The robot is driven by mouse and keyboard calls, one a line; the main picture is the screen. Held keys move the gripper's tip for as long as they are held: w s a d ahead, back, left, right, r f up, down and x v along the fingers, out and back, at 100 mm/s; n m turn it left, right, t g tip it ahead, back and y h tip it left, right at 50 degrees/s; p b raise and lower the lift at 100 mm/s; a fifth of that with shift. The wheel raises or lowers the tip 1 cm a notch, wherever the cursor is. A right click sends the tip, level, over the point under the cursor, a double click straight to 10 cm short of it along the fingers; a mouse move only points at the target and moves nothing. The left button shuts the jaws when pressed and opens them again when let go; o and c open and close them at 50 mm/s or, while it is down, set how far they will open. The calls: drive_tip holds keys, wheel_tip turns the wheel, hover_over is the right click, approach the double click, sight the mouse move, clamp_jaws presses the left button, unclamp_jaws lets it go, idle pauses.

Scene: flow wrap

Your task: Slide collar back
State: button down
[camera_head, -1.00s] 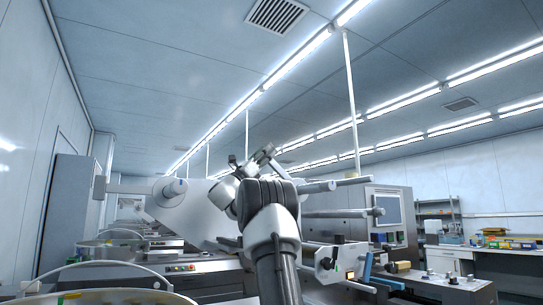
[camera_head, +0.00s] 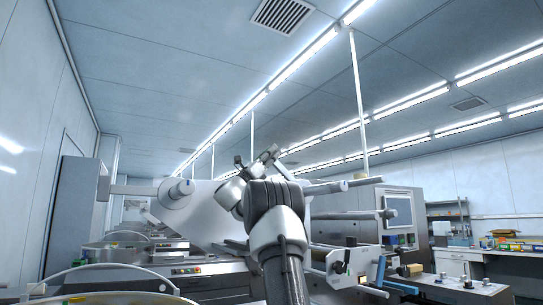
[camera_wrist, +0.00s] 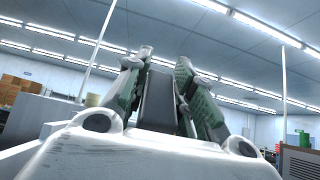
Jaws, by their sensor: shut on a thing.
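My gripper (camera_head: 256,158) is raised at mid-picture in the head view, in front of the machine's pale plate and beyond my arm's dark wrist joint. In the wrist view, the two grey-green fingers of my gripper (camera_wrist: 160,85) are shut on a dark grey piece (camera_wrist: 157,98) between them. It shows as a plain flat block, and I cannot tell for sure that it is the collar. In the head view the held piece is too small to make out. No separate collar is clear on the shafts.
A horizontal shaft (camera_head: 350,214) sticks out right of my arm, with another above it. A hub (camera_head: 177,191) stands on the plate at left. A control screen (camera_head: 398,210) and a bench with small parts (camera_head: 455,281) are at right. The air above is open.

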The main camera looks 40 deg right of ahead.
drive_tip(key=shift+w+t, duration=0.15)
drive_tip(key=shift+t, duration=0.15)
drive_tip(key=c, duration=1.2)
unclamp_jaws()
drive_tip(key=shift+w, duration=0.15)
drive_tip(key=v, duration=1.2)
drive_tip(key=shift+d, duration=0.1)
